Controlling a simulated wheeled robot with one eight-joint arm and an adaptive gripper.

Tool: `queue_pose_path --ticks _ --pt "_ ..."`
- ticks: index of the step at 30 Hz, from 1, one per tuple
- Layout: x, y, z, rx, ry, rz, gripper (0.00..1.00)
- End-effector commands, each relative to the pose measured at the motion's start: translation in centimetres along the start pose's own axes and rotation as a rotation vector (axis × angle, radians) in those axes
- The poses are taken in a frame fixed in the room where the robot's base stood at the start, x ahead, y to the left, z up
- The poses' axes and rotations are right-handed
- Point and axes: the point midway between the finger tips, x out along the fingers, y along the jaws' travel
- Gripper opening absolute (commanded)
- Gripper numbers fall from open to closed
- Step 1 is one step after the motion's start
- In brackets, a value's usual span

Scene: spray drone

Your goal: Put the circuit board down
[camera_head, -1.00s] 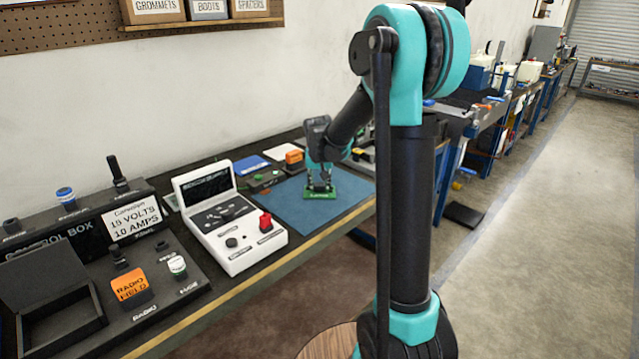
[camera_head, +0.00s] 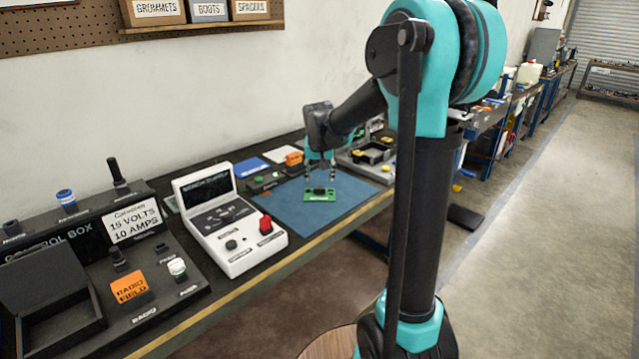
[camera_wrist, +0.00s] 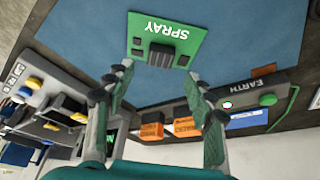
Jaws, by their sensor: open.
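The green circuit board (camera_head: 320,195) lies flat on the blue mat (camera_head: 345,205) on the workbench. In the wrist view the board (camera_wrist: 190,36) carries the word SPRAY and a dark block at its middle. My gripper (camera_head: 321,176) is just above the board. In the wrist view my gripper (camera_wrist: 165,105) has its two fingers spread apart, with nothing between them, and the board lies beyond the fingertips.
A white bench supply (camera_head: 235,225) with a red switch stands left of the mat. An orange block (camera_head: 294,158) and a green-knobbed EARTH block (camera_wrist: 265,90) sit behind the mat. A grey tray (camera_head: 372,158) stands right of it. The mat's front is clear.

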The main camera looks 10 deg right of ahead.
Motion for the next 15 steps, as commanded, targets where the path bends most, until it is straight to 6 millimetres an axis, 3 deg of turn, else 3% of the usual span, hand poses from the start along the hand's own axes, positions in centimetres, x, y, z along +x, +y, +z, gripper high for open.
queue_pose_path --ticks 6,12,15 --pt "-4.2 0.0 0.1 -0.001 0.000 0.000 0.54" --pt "-6.2 0.0 0.1 0.000 0.000 0.000 0.54" --pt "-6.3 0.6 1.1 -0.004 -0.002 -0.002 0.54"
